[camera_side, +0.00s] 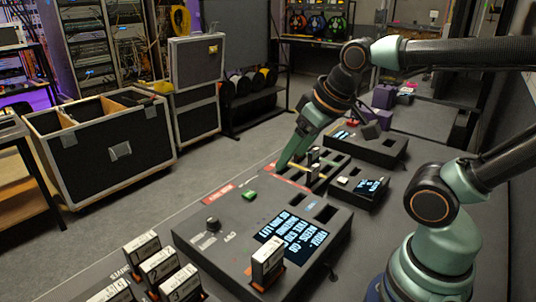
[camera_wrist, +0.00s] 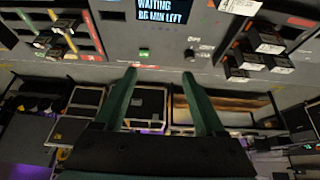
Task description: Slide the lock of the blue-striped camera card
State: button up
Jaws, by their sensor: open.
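My gripper (camera_side: 281,164) is in the middle of the bench in the side view, fingers pointing down beside a dark tray with colored strips (camera_side: 294,178). In the wrist view my gripper (camera_wrist: 160,76) is open, with nothing between its two green fingers. Small dark cards (camera_side: 314,156) stand in that tray; they also show at the upper left of the wrist view (camera_wrist: 62,28). White-labelled cards (camera_side: 158,263) stand in a group at the near left of the bench. Another white-labelled card (camera_side: 267,259) stands upright in the screen box. I cannot make out a blue stripe or a lock on any card.
The grey box has a lit screen (camera_side: 290,239), a green button (camera_side: 249,195) and a knob (camera_side: 212,224). A smaller screen unit (camera_side: 356,188) and another box lie behind it. Flight cases (camera_side: 104,140) stand on the floor beyond the bench.

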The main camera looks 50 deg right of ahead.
jog(key=shift+w, duration=0.1)
jog(key=c, duration=0.5)
jog(key=shift+w+d+r, duration=0.25)
jog(key=shift+w+d, duration=0.05)
jog(key=c, duration=0.5)
jog(key=w+d+r+g, duration=0.1)
jog(key=w+d+r, duration=0.1)
jog(key=w+d, duration=0.2)
jog(key=shift+w+r+h, duration=0.2)
jog(key=shift+h, duration=0.1)
jog(key=w+d+f+g, duration=0.2)
jog(key=w+d, duration=0.3)
jog(key=d, duration=0.5)
jog(key=w+d+f+g, duration=0.15)
jog(key=w+d, duration=0.35)
jog(key=d, duration=0.5)
jog(key=shift+g, duration=0.55)
jog(key=d+f, duration=0.2)
jog(key=d, duration=0.1)
jog(key=d+f, duration=0.6)
jog(key=d, duration=0.1)
jog(key=shift+s, duration=0.35)
jog(key=shift+f, duration=2.85)
